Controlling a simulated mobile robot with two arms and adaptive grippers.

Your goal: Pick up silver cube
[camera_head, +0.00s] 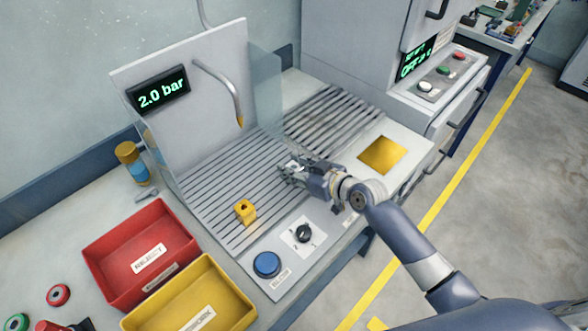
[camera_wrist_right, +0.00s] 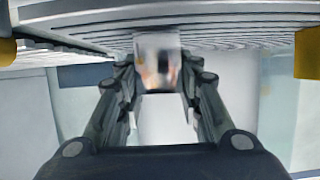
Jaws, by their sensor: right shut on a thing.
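The silver cube (camera_wrist_right: 158,62) shows between the fingers of my right gripper (camera_wrist_right: 160,80) in the right wrist view. Its face is shiny with orange-brown reflections. In the head view my right gripper (camera_head: 288,172) is at the slatted grille (camera_head: 215,183), reaching in from the right, and it is shut on the cube. The cube is mostly hidden by the fingers there. I cannot tell whether the cube still touches the slats. My left gripper is not in view.
A yellow cube with a hole (camera_head: 245,211) sits on the grille to the left. A bent nozzle (camera_head: 238,105) hangs behind my gripper. A gold square (camera_head: 382,155) lies to the right. A red bin (camera_head: 108,292) and a yellow bin (camera_head: 240,315) stand at the front left.

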